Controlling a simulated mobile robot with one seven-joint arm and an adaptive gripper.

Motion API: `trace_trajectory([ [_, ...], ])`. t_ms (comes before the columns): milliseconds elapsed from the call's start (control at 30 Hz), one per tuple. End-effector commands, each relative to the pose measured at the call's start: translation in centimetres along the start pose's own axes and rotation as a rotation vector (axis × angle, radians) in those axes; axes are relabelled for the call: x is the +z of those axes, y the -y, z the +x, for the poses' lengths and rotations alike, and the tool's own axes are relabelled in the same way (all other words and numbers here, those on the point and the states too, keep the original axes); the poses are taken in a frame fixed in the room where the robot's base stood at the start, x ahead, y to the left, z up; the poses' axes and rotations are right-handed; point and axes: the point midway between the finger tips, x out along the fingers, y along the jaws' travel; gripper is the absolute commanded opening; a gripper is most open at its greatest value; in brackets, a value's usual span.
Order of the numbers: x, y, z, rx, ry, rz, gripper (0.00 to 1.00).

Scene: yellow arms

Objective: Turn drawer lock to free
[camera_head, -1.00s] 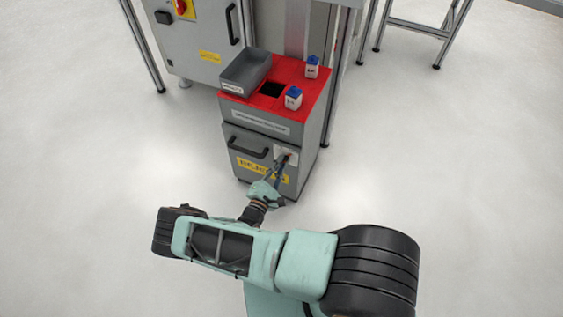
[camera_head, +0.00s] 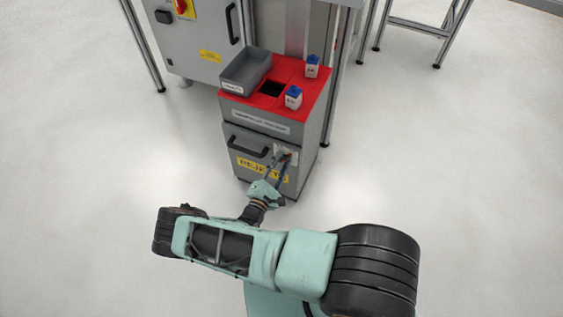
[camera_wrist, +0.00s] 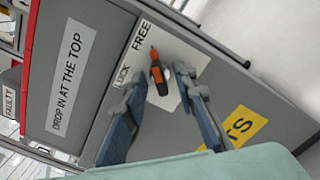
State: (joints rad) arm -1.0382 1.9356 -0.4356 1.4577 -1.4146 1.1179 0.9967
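The drawer lock is an orange and black knob (camera_wrist: 158,76) on a white plate (camera_wrist: 174,54) marked FREE and LOCK. Its orange tip lies near the FREE word's side of the plate, but I cannot tell exactly which mark it points at. In the head view the plate (camera_head: 292,152) is at the upper right of the grey cabinet's drawer front (camera_head: 245,150). My gripper (camera_wrist: 161,78) is open, with one blue finger on each side of the knob and gaps showing between. In the head view my gripper (camera_head: 280,162) reaches up to the lock.
The drawer has a dark handle (camera_head: 247,147) left of the lock and a yellow label (camera_head: 250,167) below. The red cabinet top (camera_head: 285,73) carries a grey bin (camera_head: 247,70) and two blue-capped white containers (camera_head: 293,98). The floor around is clear.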

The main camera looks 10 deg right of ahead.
Motion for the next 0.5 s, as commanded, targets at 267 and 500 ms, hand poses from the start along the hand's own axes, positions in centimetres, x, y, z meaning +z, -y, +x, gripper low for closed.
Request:
trace_trajectory([
  [267,-0.1,0.0,-3.8,0.000,-0.003,0.000,0.26],
  [500,-0.1,-0.1,-6.9,0.000,-0.001,0.002,0.26],
])
